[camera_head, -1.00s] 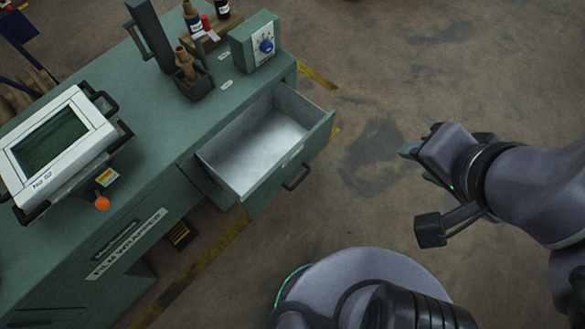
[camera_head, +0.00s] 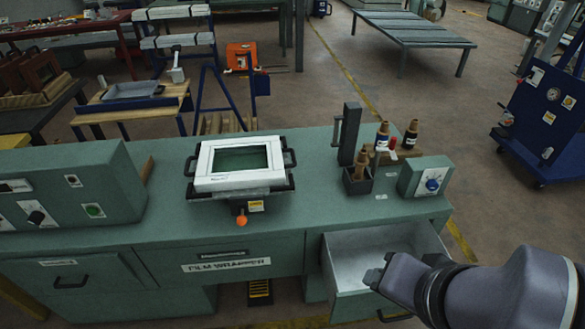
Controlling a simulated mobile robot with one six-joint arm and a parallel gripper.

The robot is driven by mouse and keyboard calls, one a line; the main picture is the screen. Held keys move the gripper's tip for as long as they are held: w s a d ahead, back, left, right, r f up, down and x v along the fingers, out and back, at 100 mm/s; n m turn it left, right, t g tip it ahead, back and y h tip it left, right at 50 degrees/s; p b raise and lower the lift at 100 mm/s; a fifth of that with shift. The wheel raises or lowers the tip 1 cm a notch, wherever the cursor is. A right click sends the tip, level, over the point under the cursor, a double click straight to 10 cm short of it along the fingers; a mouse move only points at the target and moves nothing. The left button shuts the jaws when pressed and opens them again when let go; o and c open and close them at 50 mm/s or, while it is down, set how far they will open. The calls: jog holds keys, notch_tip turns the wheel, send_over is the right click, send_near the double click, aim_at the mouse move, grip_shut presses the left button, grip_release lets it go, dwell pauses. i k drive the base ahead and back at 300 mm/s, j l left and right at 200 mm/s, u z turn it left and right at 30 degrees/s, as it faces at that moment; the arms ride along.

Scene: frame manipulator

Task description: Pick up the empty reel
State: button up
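I cannot make out an empty reel in this view. My gripper (camera_head: 378,277) is at the lower right, over the front of the open drawer (camera_head: 350,246) of the green film wrapper bench (camera_head: 290,215). Its fingers are small and dark, and I cannot tell whether they are open or shut. The part of the drawer that shows is bare; my gripper and arm hide its right front part.
On the bench stand a white-framed screen unit (camera_head: 240,165), a holder with brown bottles (camera_head: 362,170), a box with a blue knob (camera_head: 425,178) and a green control box (camera_head: 75,190). Behind are a wooden-topped table (camera_head: 130,104), a slatted table (camera_head: 410,28) and a blue cart (camera_head: 545,110). Floor between is open.

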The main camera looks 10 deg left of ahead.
aim_at(361, 161)
jog(key=i+j+z, duration=0.3)
jog(key=i+j, duration=0.25)
jog(key=i+j+z, duration=0.3)
jog(key=i+j, duration=0.25)
jog(key=j, duration=0.2)
